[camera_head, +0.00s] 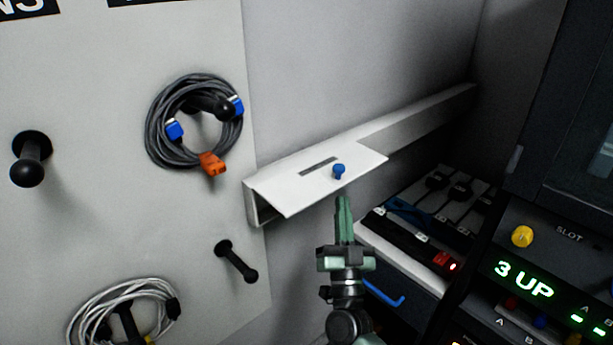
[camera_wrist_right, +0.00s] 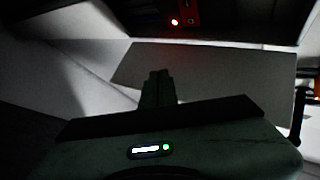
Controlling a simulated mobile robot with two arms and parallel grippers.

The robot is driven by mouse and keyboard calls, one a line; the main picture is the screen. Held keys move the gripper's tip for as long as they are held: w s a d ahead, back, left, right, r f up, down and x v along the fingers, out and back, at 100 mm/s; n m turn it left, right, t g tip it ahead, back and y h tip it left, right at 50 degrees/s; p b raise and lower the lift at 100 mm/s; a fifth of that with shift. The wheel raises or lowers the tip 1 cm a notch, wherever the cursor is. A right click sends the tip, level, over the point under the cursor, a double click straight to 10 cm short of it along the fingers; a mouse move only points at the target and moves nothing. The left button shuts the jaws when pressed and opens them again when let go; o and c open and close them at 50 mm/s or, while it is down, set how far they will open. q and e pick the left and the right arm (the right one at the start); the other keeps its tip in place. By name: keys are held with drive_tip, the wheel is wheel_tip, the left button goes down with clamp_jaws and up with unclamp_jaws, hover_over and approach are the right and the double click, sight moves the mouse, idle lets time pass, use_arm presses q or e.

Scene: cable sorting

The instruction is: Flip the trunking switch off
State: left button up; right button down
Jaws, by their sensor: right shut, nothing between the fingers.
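White trunking (camera_head: 420,117) runs along the wall. Its near end has a raised, tilted white lid (camera_head: 300,187) with a dark slot and a blue knob (camera_head: 338,171). A red switch (camera_head: 441,259) with a lit red light sits on a dark strip at the right; a red part and light (camera_wrist_right: 175,21) show at the top of the wrist view. I cannot tell which part is the trunking switch. My right gripper (camera_head: 343,201) is shut and empty, pointing up just below the lid's front edge. It also shows in the dark wrist view (camera_wrist_right: 158,76). My left gripper is out of view.
A grey cable coil (camera_head: 195,122) with blue and orange plugs hangs on the pegboard at the left.

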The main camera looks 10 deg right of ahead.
drive_tip(key=w+a+b, duration=0.3)
drive_tip(key=w+a, duration=0.1)
drive_tip(key=w, duration=0.2)
drive_tip(key=shift+w+a+r, duration=0.25)
drive_tip(key=shift+w+r, duration=0.1)
drive_tip(key=shift+r, duration=0.1)
drive_tip(key=shift+w, duration=0.1)
idle(1.7)
drive_tip(key=shift+w+a+r, duration=0.1)
drive_tip(key=shift+w+a, duration=0.1)
drive_tip(key=shift+w, duration=0.05)
drive_tip(key=shift+w+a, duration=0.2)
drive_tip(key=shift+w, duration=0.1)
idle(0.7)
drive_tip(key=shift+s, duration=0.1)
drive_tip(key=shift+s+d+p, duration=0.3)
drive_tip(key=shift+s+d, duration=0.15)
drive_tip(key=shift+s, duration=0.15)
